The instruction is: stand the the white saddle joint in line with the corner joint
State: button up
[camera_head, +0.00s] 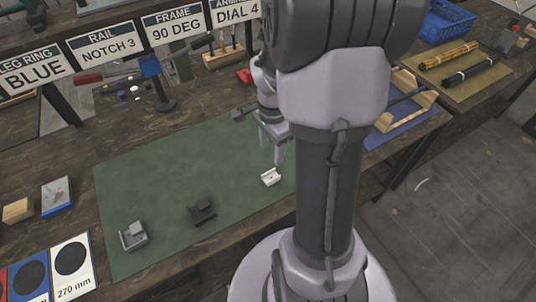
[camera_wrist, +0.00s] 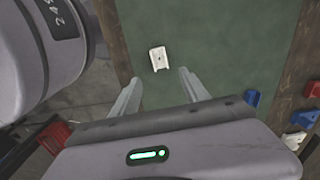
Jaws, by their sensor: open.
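The white saddle joint (camera_head: 271,177) sits on the right part of the green mat (camera_head: 150,190), in the head view. A dark joint (camera_head: 202,210) stands to its left and nearer, and a grey joint (camera_head: 133,236) stands farther left. I cannot tell for sure which of these is the corner joint. My gripper (camera_head: 279,158) is above the mat close to the white joint, pointing down. In the wrist view its two fingers (camera_wrist: 160,76) are apart and empty, and the white saddle joint (camera_wrist: 158,59) shows just beyond the gap between their tips.
A blue block (camera_head: 57,196) and a wooden block (camera_head: 17,210) lie left of the mat. Printed dot cards (camera_head: 71,262) lie at the front left. Label signs (camera_head: 105,42) stand along the back. Blue pieces (camera_wrist: 251,98) lie beside the mat. The mat's middle is clear.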

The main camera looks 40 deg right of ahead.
jog(key=w+a+r+n+t, duration=0.1)
jog(key=a+r+n+t, duration=0.1)
jog(key=a+r+n, duration=0.5)
jog(key=s+a+r+n+t, duration=0.1)
jog(key=s+a+r+n, duration=0.1)
jog(key=a, duration=0.3)
jog(key=s+a+r+n+t+y, duration=0.1)
jog(key=s+a+r+n, duration=0.2)
jog(key=a+r, duration=0.2)
jog(key=s+a+r+n+t+y, duration=0.1)
jog(key=s+a+r+n, duration=0.2)
jog(key=a, duration=0.4)
jog(key=shift+r+n+t, duration=0.3)
jog(key=shift+r+t, duration=0.1)
